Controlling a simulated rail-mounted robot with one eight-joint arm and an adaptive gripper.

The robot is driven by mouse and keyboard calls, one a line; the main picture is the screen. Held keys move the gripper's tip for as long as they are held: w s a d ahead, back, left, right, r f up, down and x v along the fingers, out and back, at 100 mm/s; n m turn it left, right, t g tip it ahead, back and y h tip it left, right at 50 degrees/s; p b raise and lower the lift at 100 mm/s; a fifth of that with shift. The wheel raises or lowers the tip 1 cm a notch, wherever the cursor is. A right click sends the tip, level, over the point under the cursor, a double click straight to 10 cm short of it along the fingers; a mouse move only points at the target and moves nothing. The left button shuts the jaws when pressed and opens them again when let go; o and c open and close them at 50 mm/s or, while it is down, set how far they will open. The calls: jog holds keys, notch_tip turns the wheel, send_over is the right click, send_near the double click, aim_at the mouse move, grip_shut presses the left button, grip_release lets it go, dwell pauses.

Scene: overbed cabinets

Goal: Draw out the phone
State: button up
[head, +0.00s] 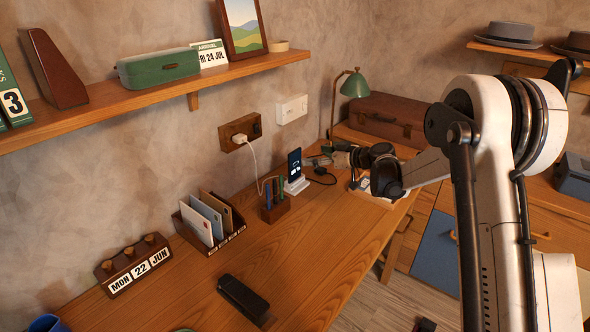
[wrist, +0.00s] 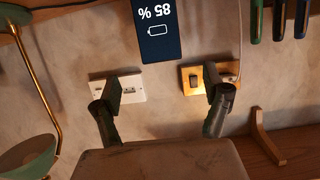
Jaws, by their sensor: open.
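The phone (head: 294,162) stands upright in a white stand (head: 298,186) on the wooden desk, near the wall. In the wrist view the phone (wrist: 158,30) appears upside down, its dark screen showing 85 % and a battery sign. My gripper (head: 322,160) is just right of the phone in the head view, at about its height. In the wrist view my gripper (wrist: 164,88) is open and empty, fingers wide apart. The phone lies sideways between the two fingers' lines but beyond the tips, towards the picture's top. I see no contact. The stand is outside the wrist view.
A pen holder (head: 274,206) stands close left of the phone stand. A letter rack (head: 208,222) is further left. A charger cable (head: 254,160) hangs from the wooden socket (head: 240,132). A green lamp (head: 354,86) stands behind my gripper. A shelf (head: 150,98) runs above.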

aim_at(296, 154)
jog(key=x, duration=1)
jog(key=shift+s+f+b, duration=0.1)
jog(key=shift+f+b, duration=0.05)
jog(key=shift+b, duration=0.25)
jog(key=c, duration=1.9)
